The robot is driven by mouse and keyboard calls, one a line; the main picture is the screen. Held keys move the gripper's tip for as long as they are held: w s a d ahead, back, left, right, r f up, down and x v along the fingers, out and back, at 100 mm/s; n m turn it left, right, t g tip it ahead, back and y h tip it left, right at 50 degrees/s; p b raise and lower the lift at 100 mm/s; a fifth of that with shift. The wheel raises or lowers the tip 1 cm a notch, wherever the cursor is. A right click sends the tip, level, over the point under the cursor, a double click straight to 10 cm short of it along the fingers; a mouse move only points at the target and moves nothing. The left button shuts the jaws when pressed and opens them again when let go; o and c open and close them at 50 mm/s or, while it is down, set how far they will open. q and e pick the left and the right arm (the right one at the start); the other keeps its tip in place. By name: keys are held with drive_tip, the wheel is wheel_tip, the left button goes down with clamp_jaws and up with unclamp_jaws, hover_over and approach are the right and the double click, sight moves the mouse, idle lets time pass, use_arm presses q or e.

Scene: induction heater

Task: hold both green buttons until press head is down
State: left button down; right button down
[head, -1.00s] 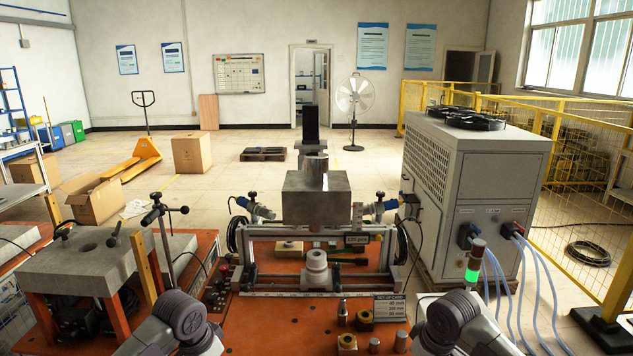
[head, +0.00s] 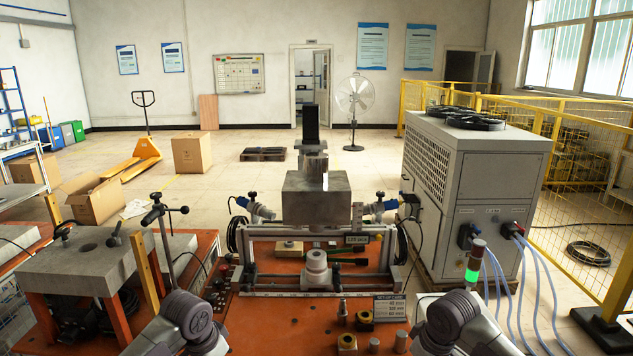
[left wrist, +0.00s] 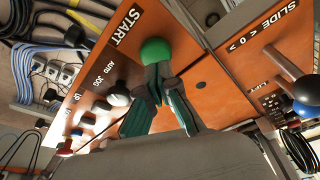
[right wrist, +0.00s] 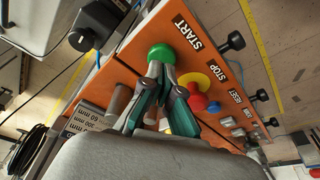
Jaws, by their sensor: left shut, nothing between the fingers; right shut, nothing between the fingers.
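In the left wrist view a green button (left wrist: 157,51) sits on the orange panel beside the START label. My left gripper (left wrist: 157,76) is shut and empty, its tips against or just at the button's near side. In the right wrist view another green button (right wrist: 161,53) sits by a START label. My right gripper (right wrist: 160,73) is shut and empty, its tips at that button's edge. I cannot tell how far either button is pressed. In the head view the press head (head: 317,200), a grey metal block, hangs above a pale round fixture (head: 316,262). Both gripper tips are hidden there.
A yellow-based red knob (right wrist: 195,100) and a blue button (right wrist: 214,107) sit close to my right gripper. Several knobs line the panel near my left gripper. Loose metal parts (head: 364,320) and a setup card (head: 390,307) lie on the orange table.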

use_arm(q)
drive_tip(key=shift+f, duration=0.65)
drive_tip(key=shift+s, duration=0.1)
use_arm(e)
drive_tip(key=shift+w+a+f, duration=0.2)
drive_tip(key=shift+w+a, duration=0.1)
drive_tip(key=shift+w, duration=0.25)
drive_tip(key=shift+s+f, duration=0.15)
drive_tip(key=shift+f, duration=0.85)
idle(1.0)
drive_tip(key=shift+r, duration=0.1)
idle(1.8)
drive_tip(key=shift+w+v, duration=0.15)
drive_tip(key=shift+v, duration=0.6)
drive_tip(key=shift+w+v, duration=0.15)
drive_tip(key=shift+v, duration=0.6)
drive_tip(key=shift+a+r, duration=0.1)
drive_tip(key=shift+a, duration=0.05)
drive_tip(key=shift+w, duration=0.1)
